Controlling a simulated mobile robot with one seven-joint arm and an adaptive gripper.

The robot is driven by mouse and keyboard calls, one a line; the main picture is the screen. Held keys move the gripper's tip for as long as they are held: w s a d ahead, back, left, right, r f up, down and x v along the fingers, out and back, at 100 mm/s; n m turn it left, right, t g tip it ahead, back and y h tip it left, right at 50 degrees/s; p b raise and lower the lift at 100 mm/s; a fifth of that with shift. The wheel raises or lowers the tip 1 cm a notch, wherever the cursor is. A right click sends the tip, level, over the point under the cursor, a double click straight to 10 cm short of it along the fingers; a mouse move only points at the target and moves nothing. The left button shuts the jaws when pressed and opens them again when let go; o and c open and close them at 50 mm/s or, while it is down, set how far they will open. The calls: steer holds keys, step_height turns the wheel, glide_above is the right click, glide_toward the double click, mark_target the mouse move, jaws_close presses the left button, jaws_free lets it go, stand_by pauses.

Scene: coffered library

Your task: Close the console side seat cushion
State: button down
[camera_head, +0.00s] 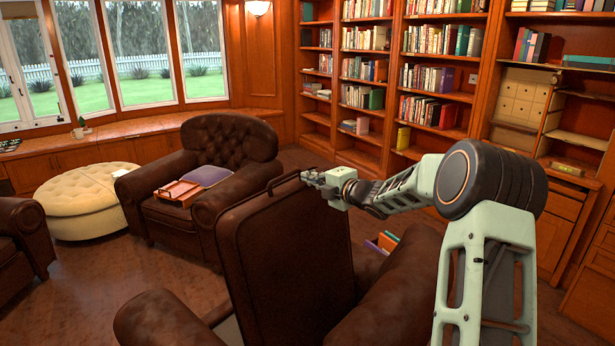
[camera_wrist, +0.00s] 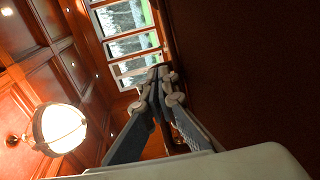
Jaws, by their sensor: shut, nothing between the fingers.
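The dark brown seat cushion (camera_head: 285,255) stands tilted up, nearly upright, on the near brown leather armchair (camera_head: 400,290). Its broad piped face is toward the head camera. My gripper (camera_head: 308,177) is at the cushion's upper right edge, with its fingers together and empty. I cannot tell whether the fingers touch the cushion. In the wrist view my gripper (camera_wrist: 160,72) shows shut, and a dark brown surface (camera_wrist: 250,70), likely the cushion, fills the right side close to it. The space under the cushion is mostly hidden.
A cream tufted ottoman (camera_head: 85,200) stands left. Bookshelves (camera_head: 430,80) line the back wall.

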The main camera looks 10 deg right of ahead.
steer(key=shift+w+a, duration=0.2)
steer(key=shift+w, duration=0.2)
steer(key=shift+w+a+p, duration=0.2)
steer(key=shift+p, duration=0.1)
steer(key=w+a+f+g+p, duration=0.1)
steer(key=w+a+f+p, duration=0.4)
steer(key=w+a, duration=0.4)
steer(key=shift+w+a+f+h+p, duration=0.25)
steer(key=shift+w+a+h+p, duration=0.15)
steer(key=shift+w, duration=0.75)
steer(key=shift+s, duration=0.15)
